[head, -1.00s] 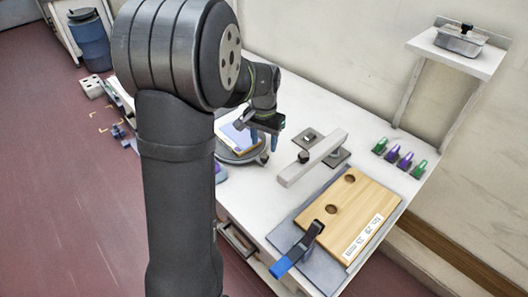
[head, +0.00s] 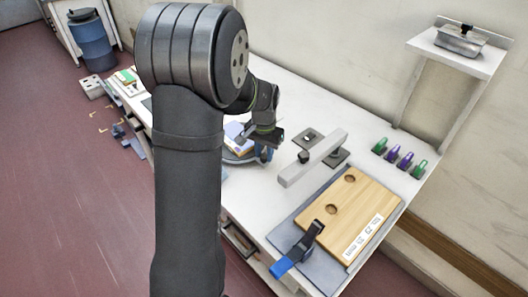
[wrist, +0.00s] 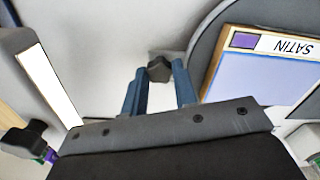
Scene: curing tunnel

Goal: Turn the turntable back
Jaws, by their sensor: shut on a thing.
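The turntable (head: 231,159) is a grey round plate left of my arm's end in the head view, partly hidden by my arm. In the wrist view its rim (wrist: 203,50) curves at the upper right. A wood-edged panel (wrist: 262,80) with a "SATIN" label, upside down in the wrist view, lies on it. A dark knob (wrist: 160,68) sits beside the rim, between the tips of my blue fingers. My gripper (wrist: 158,78) is shut on this knob; it also shows low over the table in the head view (head: 264,154).
A pale bar (head: 313,159) with a dark knob stands right of my gripper. Several green and purple clips (head: 391,155) stand near the wall. A shelf (head: 455,52) holds a metal box.

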